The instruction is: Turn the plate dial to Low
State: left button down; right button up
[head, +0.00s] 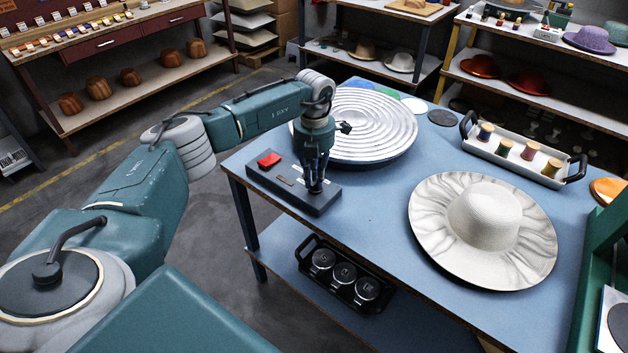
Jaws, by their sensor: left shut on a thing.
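A dark control box (282,192) sits at the left edge of the blue table, with a red switch (269,159) and a small brownish label (285,181) on top. My left gripper (315,187) points down over the right part of the box, shut on the plate dial, which the fingers hide. The dial's setting and any marks around it cannot be read. A round pale plate with concentric rings (375,128) lies just behind the box. My right gripper is not in view.
A white wide-brimmed hat (483,230) lies on the table at right. A tray of thread spools (503,151) stands behind it. A black rack of round weights (343,275) is on the lower shelf. The tabletop (375,215) between box and hat is clear.

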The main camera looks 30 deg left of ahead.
pick_arm(q)
jog(key=shift+m, duration=0.3)
jog(key=shift+r, duration=0.1)
jog(key=c, duration=1.7)
grip_release()
jog(key=shift+o, duration=0.2)
notch_tip(320, 180, up, 12)
